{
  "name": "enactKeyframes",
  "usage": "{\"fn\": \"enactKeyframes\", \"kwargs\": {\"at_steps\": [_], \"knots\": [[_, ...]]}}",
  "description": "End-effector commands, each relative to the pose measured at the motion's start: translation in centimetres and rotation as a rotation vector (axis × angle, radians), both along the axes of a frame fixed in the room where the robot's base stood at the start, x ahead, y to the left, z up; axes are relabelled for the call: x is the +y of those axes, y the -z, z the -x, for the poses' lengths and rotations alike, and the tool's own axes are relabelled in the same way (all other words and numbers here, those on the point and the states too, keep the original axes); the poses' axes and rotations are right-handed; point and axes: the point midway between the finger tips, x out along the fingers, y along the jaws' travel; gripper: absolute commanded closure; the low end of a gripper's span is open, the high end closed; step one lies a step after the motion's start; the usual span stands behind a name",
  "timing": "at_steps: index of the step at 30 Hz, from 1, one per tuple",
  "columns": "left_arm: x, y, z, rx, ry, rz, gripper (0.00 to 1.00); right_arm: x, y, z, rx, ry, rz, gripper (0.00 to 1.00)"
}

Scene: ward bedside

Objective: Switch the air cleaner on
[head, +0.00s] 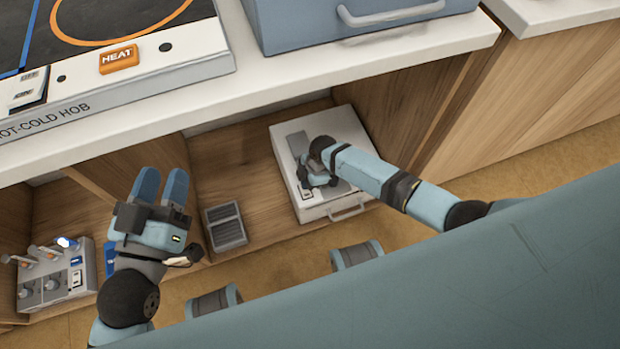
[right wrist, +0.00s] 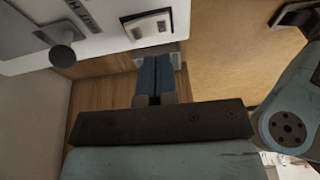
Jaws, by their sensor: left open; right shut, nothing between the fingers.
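No label naming an air cleaner is legible. A white unit (head: 345,120) with a front handle sits in the lower shelf, and its panel (right wrist: 110,14) shows in the right wrist view. That panel has a white rocker switch (right wrist: 148,28), a dark knob (right wrist: 63,55) and partly cut-off lettering. My right gripper (head: 314,184) is over this unit in the head view, its fingers largely hidden by the arm. In the right wrist view its blue fingers (right wrist: 154,58) are shut and empty, just below the switch in the picture; contact cannot be told. My left gripper (head: 161,178) is open and empty.
A grey slatted box (head: 226,226) stands on the shelf floor between my grippers. A small box with several levers and a blue light (head: 57,280) is at the far left. Above are the counter (head: 330,72), the hot-cold hob (head: 160,65) and a blue-grey box (head: 290,32).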

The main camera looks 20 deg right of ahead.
Motion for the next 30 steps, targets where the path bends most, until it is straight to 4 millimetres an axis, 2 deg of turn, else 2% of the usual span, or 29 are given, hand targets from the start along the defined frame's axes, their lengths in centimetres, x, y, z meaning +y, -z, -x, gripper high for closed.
{"fn": "enactKeyframes", "kwargs": {"at_steps": [1,6,12,18,30], "knots": [[0.4,0.0,0.0,0.041,-0.014,-0.026,0.57,0.0,-1.8,0.3,0.000,0.001,0.000,1.00],[1.6,3.7,0.2,0.194,-0.046,-0.121,0.57,-1.4,-5.4,1.0,-0.001,-0.001,0.002,1.00],[2.9,6.6,0.9,0.315,-0.065,-0.196,0.57,-2.3,-8.5,1.7,0.001,0.000,0.001,1.00],[3.3,7.7,1.3,0.364,-0.072,-0.224,0.57,-2.7,-9.7,1.9,0.000,-0.001,0.000,1.00],[3.4,7.9,1.3,0.367,-0.073,-0.227,0.57,-2.8,-9.8,2.0,0.000,0.000,0.000,1.00]]}}
